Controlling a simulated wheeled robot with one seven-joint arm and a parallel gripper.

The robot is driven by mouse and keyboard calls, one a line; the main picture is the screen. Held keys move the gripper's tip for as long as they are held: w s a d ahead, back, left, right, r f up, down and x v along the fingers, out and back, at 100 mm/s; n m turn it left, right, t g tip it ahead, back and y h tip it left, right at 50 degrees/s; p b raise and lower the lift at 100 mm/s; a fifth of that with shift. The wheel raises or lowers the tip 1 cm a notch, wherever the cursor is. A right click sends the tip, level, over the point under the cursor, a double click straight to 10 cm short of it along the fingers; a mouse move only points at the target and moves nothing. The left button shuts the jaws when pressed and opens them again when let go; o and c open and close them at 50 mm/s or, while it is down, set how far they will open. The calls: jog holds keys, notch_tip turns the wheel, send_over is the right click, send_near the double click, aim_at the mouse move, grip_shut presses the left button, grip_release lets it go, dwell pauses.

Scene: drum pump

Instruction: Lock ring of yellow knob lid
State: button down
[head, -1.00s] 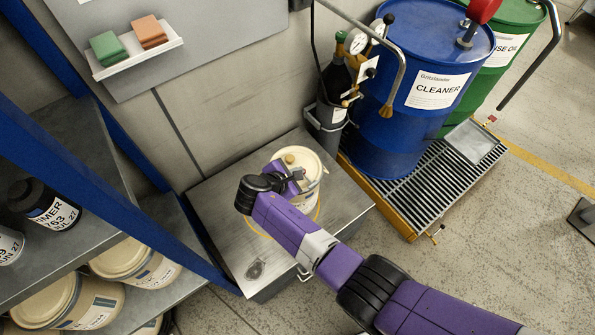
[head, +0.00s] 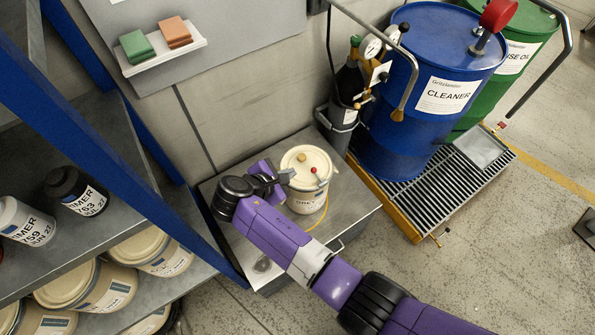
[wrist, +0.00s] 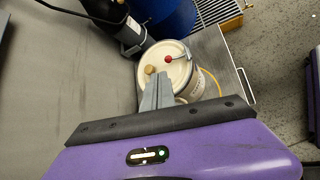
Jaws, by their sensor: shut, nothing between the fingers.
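A cream pail labelled with dark letters (head: 306,201) stands on the grey metal bench. Its cream lid (head: 318,157) bears a yellow-tan knob (head: 301,157) and a small red ball (head: 314,170). In the wrist view the same lid (wrist: 180,78) shows the tan knob (wrist: 149,70) and the red ball (wrist: 168,59) on a short pale lever. I cannot make out a separate lock ring clearly. My gripper (head: 289,176) is shut and empty at the lid's left edge. In the wrist view the grey fingertips (wrist: 157,78) cover part of the lid's near edge; contact cannot be told.
A yellow hose (head: 320,217) curves beside the pail. A grey gas cylinder (head: 345,110) and a blue drum (head: 432,95) on a grated pallet (head: 452,190) stand behind and right. A blue-framed shelf (head: 75,90) with cans is at left.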

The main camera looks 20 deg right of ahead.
jog(key=shift+v, duration=1.05)
jog(key=shift+w+a, duration=0.1)
jog(key=shift+w, duration=0.15)
jog(key=w+a+r+m+t+y, duration=0.2)
jog(key=w+a+y, duration=0.15)
jog(key=a, duration=0.25)
jog(key=s+a+m+t+y, duration=0.3)
jog(key=s+a+m+y, duration=0.1)
jog(key=s+a+y, duration=0.15)
jog(key=s+d+r+m+t+b, duration=0.1)
jog(key=s+d+r+m+t, duration=0.1)
jog(key=s+d+r+m, duration=0.45)
jog(key=s+d+r+m+t+b, duration=0.15)
jog(key=s+d+r, duration=0.4)
jog(key=s, duration=0.75)
jog(key=s+d+r+m+t+b, duration=0.1)
jog(key=s+d+r+m+t, duration=0.3)
jog(key=s+d, duration=0.45)
jog(key=s+d+f+m+g+h, duration=0.1)
jog(key=s+d+f+g, duration=0.1)
jog(key=s, duration=0.6)
jog(key=shift+s+d+m+g+b, duration=0.3)
jog(key=shift+d+m+g+b, duration=0.15)
jog(key=shift+g, duration=0.4)
